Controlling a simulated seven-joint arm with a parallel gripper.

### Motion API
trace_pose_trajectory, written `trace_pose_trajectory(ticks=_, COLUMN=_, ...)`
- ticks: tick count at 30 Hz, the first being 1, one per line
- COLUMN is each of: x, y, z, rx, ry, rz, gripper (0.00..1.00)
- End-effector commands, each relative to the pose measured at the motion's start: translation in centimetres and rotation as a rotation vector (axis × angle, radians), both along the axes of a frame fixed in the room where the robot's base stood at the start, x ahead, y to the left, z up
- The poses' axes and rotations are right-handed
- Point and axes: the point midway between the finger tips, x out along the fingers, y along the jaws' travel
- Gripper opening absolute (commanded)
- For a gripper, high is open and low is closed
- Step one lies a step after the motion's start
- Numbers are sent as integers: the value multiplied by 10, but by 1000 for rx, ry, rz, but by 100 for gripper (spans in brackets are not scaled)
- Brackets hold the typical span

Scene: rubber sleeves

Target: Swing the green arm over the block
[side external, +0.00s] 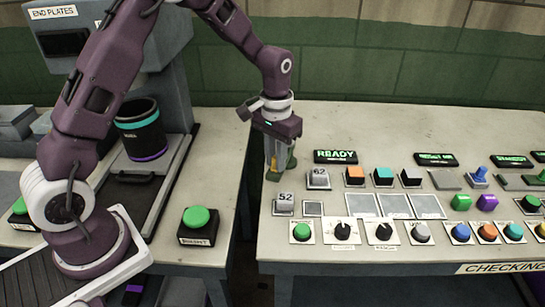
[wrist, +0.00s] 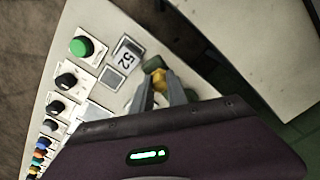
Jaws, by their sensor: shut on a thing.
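A small green arm (side external: 272,176) is at the left edge of the right-hand bench, behind the grey block marked 52 (side external: 284,201). My gripper (side external: 279,168) points down at it, with its fingers close together around a yellow part. In the wrist view my gripper (wrist: 168,92) has this yellow part between its fingertips, and dark green (wrist: 152,63) shows just beyond it. The block marked 52 (wrist: 125,56) is beside the fingertips in the wrist view, apart from them. My fingers hide part of the green arm, and I cannot tell its full shape.
A second grey block marked 62 (side external: 319,178) stands right of my gripper. A lit READY sign (side external: 335,157) is behind it. Buttons and knobs, including a green button (side external: 302,231), line the front. A gap separates this bench from the left one, with its big green button (side external: 199,216).

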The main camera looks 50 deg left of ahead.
Motion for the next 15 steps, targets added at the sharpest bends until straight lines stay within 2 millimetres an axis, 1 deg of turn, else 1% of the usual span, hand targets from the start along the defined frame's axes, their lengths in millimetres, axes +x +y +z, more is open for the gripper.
trace_pose_trajectory(ticks=8, x=15, y=-22, z=1, rx=0, ry=-2, rz=225, gripper=0)
trace_pose_trajectory(ticks=15, x=34, y=-38, z=1, rx=-1, ry=-3, rz=455, gripper=0)
